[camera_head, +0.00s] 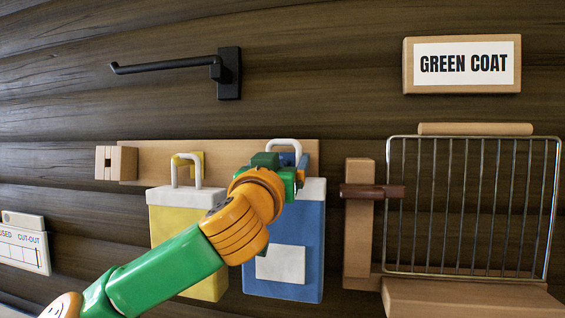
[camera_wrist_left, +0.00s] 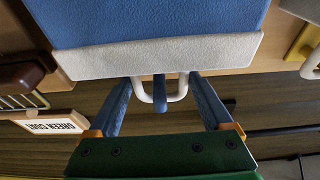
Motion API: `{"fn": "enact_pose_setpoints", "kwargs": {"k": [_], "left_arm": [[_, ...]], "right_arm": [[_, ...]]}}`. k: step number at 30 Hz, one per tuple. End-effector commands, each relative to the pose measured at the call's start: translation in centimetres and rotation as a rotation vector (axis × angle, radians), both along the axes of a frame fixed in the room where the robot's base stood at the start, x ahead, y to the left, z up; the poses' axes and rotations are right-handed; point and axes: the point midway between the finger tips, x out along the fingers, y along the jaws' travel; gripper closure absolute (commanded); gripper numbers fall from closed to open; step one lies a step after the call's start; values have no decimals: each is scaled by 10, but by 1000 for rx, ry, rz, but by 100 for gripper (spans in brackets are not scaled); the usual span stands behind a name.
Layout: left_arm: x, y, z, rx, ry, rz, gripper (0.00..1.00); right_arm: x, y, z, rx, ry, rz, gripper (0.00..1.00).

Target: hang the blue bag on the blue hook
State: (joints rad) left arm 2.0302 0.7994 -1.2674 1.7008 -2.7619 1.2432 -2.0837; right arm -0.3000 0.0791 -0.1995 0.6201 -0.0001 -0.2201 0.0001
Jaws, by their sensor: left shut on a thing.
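The blue bag (camera_head: 308,225) hangs upright against the wooden rail, with a pale top band and a white patch. Its white loop handle (camera_head: 284,143) stands above the top. My left gripper (camera_head: 290,170) is at the handle, its body hiding part of the bag. In the left wrist view, its fingertips (camera_wrist_left: 160,84) are shut on the two sides of the handle, below the blue bag (camera_wrist_left: 160,20) in that picture. The blue hook (camera_wrist_left: 159,88) shows inside the handle loop. I cannot tell whether the handle rests on it. My right gripper is not in view.
A yellow bag (camera_head: 174,228) hangs by its white handle on a yellow hook, close left of the blue bag. A black bar hook (camera_head: 228,74) is above. A wire rack (camera_head: 470,205) and a brown peg (camera_head: 372,191) stand right. A GREEN COAT sign (camera_head: 462,88) is upper right.

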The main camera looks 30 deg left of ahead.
Motion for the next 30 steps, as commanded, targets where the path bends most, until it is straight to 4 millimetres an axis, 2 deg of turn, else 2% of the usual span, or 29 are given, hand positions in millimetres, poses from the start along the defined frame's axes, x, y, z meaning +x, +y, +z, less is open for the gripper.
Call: {"fn": "enact_pose_setpoints", "kwargs": {"k": [24, 30], "left_arm": [[-1, 0, 0, -1, -1, 0, 100], [-1, 0, -7, 0, -1, 0, 100]], "right_arm": [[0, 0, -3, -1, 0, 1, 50], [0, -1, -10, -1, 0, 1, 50]]}}
